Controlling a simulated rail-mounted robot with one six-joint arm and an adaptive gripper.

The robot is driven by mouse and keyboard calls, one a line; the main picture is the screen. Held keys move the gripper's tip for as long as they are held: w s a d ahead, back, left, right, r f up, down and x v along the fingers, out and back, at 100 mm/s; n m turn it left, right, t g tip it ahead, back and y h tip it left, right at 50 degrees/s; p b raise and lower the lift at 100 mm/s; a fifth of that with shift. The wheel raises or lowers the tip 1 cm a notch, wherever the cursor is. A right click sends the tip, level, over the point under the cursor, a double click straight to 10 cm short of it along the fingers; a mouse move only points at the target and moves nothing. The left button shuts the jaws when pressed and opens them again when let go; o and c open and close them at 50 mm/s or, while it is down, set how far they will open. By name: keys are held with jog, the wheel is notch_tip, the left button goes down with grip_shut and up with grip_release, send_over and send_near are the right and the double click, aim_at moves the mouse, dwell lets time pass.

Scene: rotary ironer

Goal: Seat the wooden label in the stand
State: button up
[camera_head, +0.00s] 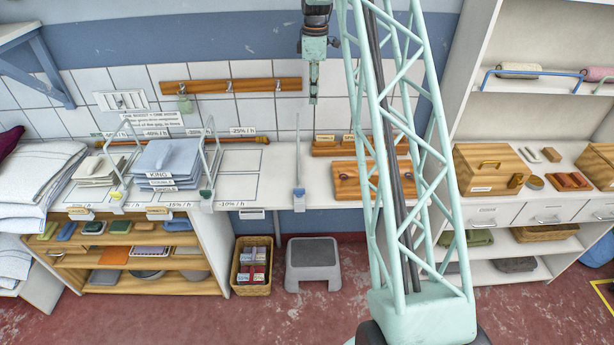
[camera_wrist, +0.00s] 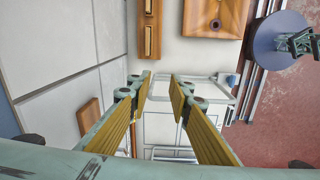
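My gripper (camera_head: 314,98) hangs above the counter, in front of the tiled wall and left of my lattice column. In the wrist view its two yellow-padded fingers (camera_wrist: 160,88) are apart with nothing between them. A wooden strip (camera_head: 370,149) lies at the back of the counter, with small wooden label-like pieces (camera_head: 324,137) along it; it also shows at the top of the wrist view (camera_wrist: 149,24). Other wooden labels (camera_head: 159,212) sit on the counter's front edge. I cannot tell which piece is the task's label, or which holder is its stand.
A wooden board (camera_head: 346,182) lies on the counter, partly behind my column. Wire dividers (camera_head: 208,165) and a blue-based upright (camera_head: 299,190) rise from the counter. Folded linen (camera_head: 168,160) is stacked left. A hook rail (camera_head: 231,86) is on the wall.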

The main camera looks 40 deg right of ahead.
jog(key=s+a+r+m, duration=0.1)
jog(key=s+a+r, duration=0.4)
jog(key=a+r, duration=0.3)
jog(key=s+a+r+m+t, duration=0.1)
jog(key=s+a+r+m, duration=0.1)
jog(key=s+a+r, duration=0.45)
jog(key=s+a+r+m, duration=0.1)
jog(key=s+a+r, duration=0.2)
jog(key=a+r, duration=0.6)
jog(key=s+a+r+m+t, duration=0.1)
jog(key=s+a+r, duration=0.2)
jog(key=s+a, duration=0.4)
jog(key=s+a+r+m, duration=0.1)
jog(key=s+a+r, duration=0.35)
jog(key=s, duration=0.45)
jog(key=s+a+f+m+t, duration=0.1)
jog(key=s+a+f, duration=0.15)
jog(key=s, duration=0.65)
jog(key=s+a+f+m, duration=0.15)
jog(key=s+a, duration=0.25)
jog(key=s, duration=0.6)
jog(key=s+a+f+m+t, duration=0.15)
jog(key=s+a, duration=0.25)
jog(key=s, duration=0.5)
notch_tip(320, 180, down, 15)
jog(key=b, duration=1.5)
jog(key=shift+f+g, duration=0.15)
jog(key=shift+g, duration=0.3)
